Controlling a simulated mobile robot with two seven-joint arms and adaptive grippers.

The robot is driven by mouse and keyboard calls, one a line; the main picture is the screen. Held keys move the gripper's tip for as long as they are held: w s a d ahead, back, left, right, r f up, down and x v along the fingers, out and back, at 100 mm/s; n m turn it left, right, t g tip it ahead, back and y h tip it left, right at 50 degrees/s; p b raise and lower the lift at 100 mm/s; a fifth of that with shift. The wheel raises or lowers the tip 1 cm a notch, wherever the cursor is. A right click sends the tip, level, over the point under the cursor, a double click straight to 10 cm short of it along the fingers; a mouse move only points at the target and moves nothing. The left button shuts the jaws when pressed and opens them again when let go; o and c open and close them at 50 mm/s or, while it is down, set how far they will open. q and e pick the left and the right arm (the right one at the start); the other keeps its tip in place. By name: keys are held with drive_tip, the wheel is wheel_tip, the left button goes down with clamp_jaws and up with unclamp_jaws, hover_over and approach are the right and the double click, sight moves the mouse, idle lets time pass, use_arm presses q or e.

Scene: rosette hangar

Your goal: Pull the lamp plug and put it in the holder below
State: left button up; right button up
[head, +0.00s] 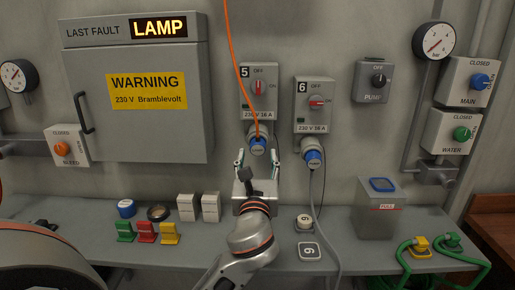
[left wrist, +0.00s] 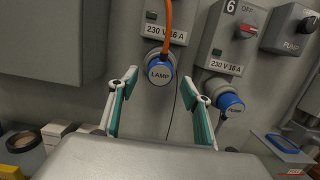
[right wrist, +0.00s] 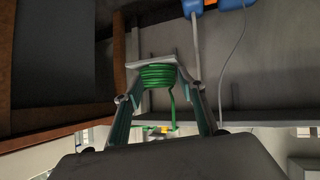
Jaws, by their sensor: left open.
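The blue lamp plug (head: 257,147), marked LAMP, sits in the socket under switch box 5 (head: 259,90), with an orange cable rising from it. It also shows in the left wrist view (left wrist: 160,72). The red knob of box 5 stands upright, toward OFF. My left gripper (head: 257,158) is open and empty just below and in front of the plug, one finger to each side. A round holder marked 6 (head: 304,222) is on the bench; any holder left of it is hidden behind my left arm. My right gripper (right wrist: 162,88) is open and empty, away from the plug.
The second blue plug (head: 313,159) hangs close on the right under box 6 (head: 315,105), with a grey cable. Small coloured blocks and white boxes (head: 186,207) stand left of my arm. A grey bin (head: 380,212) stands right. A green hose coil (right wrist: 155,77) shows beyond my right gripper.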

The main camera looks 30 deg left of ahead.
sight(258, 150)
use_arm(q)
drive_tip(key=shift+p+x, duration=0.85)
drive_tip(key=shift+x, duration=0.25)
drive_tip(key=shift+w+a+r, duration=0.2)
drive_tip(key=shift+w, duration=0.1)
drive_tip(key=shift+w+a+p, duration=0.2)
drive_tip(key=shift+w+p, duration=0.15)
drive_tip(key=shift+p, duration=0.05)
drive_tip(key=shift+w, duration=0.1)
use_arm(e)
drive_tip(key=shift+s+d+r+h, duration=0.15)
drive_tip(key=shift+s+d, duration=0.1)
drive_tip(key=shift+d, duration=0.15)
drive_tip(key=shift+s+d+h, duration=0.15)
drive_tip(key=shift+s+d, duration=0.1)
drive_tip(key=shift+d, duration=0.15)
drive_tip(key=shift+w+r, duration=0.1)
drive_tip(key=shift+r, duration=0.05)
use_arm(q)
drive_tip(key=shift+p, duration=0.4)
use_arm(e)
drive_tip(key=shift+a+r, duration=0.1)
drive_tip(key=shift+r, duration=0.35)
